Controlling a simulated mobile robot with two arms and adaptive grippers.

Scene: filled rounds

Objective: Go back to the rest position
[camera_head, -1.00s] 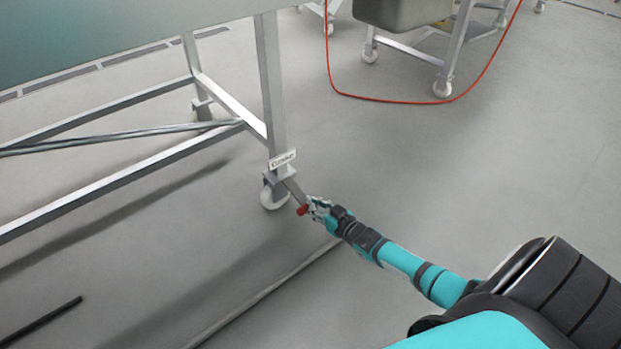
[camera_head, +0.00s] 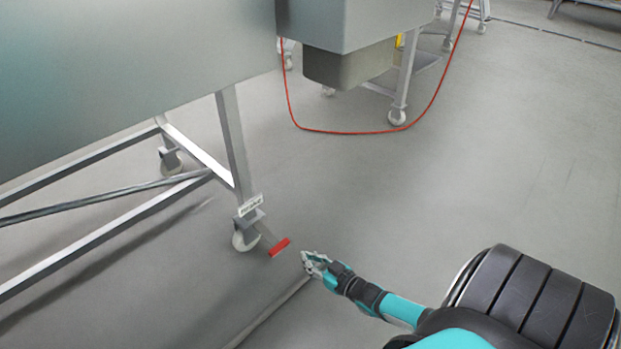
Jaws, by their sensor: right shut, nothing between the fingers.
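My right gripper (camera_head: 306,262) is low over the grey floor, at the end of my teal arm that comes in from the lower right. It is shut and holds nothing. It points left toward a red-ended brake lever (camera_head: 279,247) on a caster and is apart from it, a little to its right. My left gripper is not in view.
The steel table (camera_head: 120,75) fills the upper left, with a label plate (camera_head: 250,205) low on its leg. Another wheeled unit (camera_head: 350,64) stands behind. The floor (camera_head: 500,160) on the right is clear.

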